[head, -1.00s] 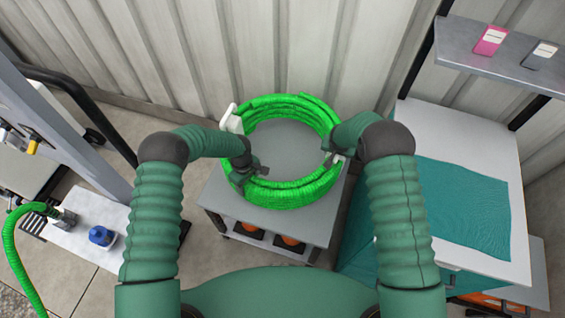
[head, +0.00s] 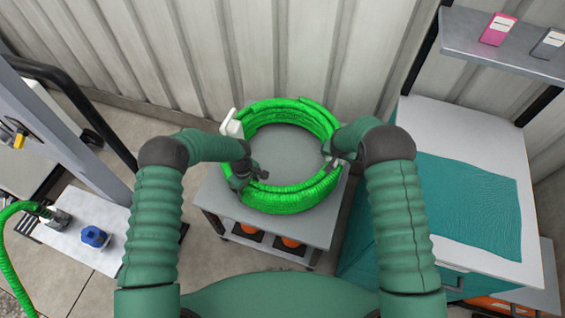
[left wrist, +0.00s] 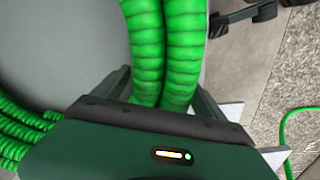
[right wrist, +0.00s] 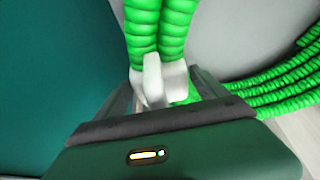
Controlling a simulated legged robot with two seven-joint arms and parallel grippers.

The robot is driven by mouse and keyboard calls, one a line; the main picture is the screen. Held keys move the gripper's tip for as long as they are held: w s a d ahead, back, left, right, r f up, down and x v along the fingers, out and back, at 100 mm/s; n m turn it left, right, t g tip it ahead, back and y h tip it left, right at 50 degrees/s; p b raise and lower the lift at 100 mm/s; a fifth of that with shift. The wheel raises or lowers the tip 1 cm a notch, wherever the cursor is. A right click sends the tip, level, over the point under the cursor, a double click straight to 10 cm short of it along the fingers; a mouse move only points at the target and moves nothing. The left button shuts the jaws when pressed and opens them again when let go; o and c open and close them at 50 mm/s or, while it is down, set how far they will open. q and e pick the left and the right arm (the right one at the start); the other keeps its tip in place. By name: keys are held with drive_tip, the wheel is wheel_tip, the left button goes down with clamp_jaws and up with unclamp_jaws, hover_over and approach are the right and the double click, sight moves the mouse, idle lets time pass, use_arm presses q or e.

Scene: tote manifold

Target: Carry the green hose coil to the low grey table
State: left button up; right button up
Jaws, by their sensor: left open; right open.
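The green hose coil (head: 290,202) lies flat as a ring on a small grey-topped table (head: 275,150) against the wall. A white fitting (head: 232,125) shows at its back left. My left gripper (head: 252,178) is at the coil's left side, open, with hose strands (left wrist: 163,45) between its fingers in the left wrist view. My right gripper (head: 335,160) is at the coil's right side, open. In the right wrist view, hose strands and a white fitting (right wrist: 160,80) lie between its fingers. The finger tips are partly hidden.
A white bench with a teal cloth (head: 470,205) stands at the right, under a grey shelf (head: 470,50) holding pink and grey items. At the left are a pale platform with a blue item (head: 95,237), a loose green hose (head: 12,265) and a metal post. Orange items (head: 290,242) sit below the coil's table.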

drive_tip(key=shift+w+f, duration=0.1)
use_arm(q)
wheel_tip(320, 180, up, 12)
drive_tip(key=shift+f, duration=0.15)
use_arm(e)
drive_tip(key=shift+a, duration=0.1)
drive_tip(key=v, duration=1.2)
